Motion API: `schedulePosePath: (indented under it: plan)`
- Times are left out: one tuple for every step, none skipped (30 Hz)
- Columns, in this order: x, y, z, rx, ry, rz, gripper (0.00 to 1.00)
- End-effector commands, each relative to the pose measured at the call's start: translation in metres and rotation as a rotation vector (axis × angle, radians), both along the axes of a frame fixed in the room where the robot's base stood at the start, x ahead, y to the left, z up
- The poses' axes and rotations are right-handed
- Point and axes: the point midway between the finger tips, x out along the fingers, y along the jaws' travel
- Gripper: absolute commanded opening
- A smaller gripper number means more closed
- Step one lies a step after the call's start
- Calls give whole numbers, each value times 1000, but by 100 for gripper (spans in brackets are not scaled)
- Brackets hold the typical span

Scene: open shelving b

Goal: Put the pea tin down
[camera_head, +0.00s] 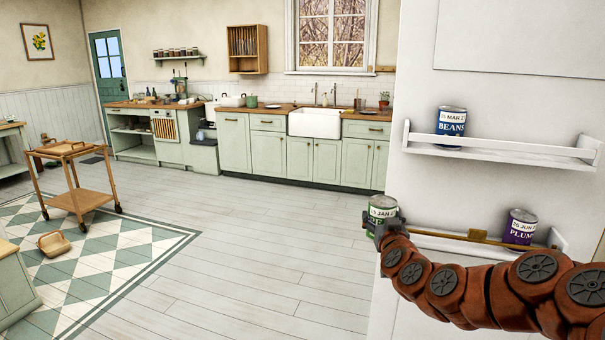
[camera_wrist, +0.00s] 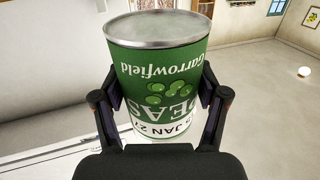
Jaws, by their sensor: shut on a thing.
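The pea tin (camera_head: 381,210) is green with a white date band and stands roughly upright at the left end of the lower wall shelf (camera_head: 557,241). In the wrist view the pea tin (camera_wrist: 158,62) fills the middle, its lettering upside down. My gripper (camera_head: 384,224) is shut on it; in the wrist view the fingers of my gripper (camera_wrist: 160,98) press on both sides. The tin's underside is hidden, and I cannot tell whether it touches the shelf.
A purple plum tin (camera_head: 520,227) stands at the right of the lower shelf, behind a brown front rail (camera_head: 470,236). A blue beans tin (camera_head: 451,122) stands on the upper shelf (camera_head: 500,150). Between the lower tins there appears to be free room, partly hidden by my arm.

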Motion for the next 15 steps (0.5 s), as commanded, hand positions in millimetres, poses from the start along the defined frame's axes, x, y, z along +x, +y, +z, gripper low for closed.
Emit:
schedulePosePath:
  plan:
    - [6, 6, -4, -3, -2, 3, 16]
    - [9, 9, -6, -3, -3, 4, 16]
    - [13, 12, -9, -2, -4, 4, 16]
    - [15, 14, -11, -2, -4, 5, 16]
    - [18, 17, -13, -3, -4, 6, 16]
    - [21, 20, -17, -3, -4, 7, 16]
    - [24, 23, -19, -2, -3, 9, 16]
    - [26, 27, -22, -3, -3, 11, 16]
    - [28, 27, -22, -4, -4, 11, 16]
    - [27, 26, -20, -3, -5, 9, 16]
    - [27, 26, -11, -1, -6, 9, 16]
    - [27, 26, -6, 0, -6, 9, 16]
    - [26, 26, -3, 0, -6, 9, 16]
    - [26, 26, 0, 0, -6, 9, 16]
    - [26, 26, 6, 0, -6, 9, 16]
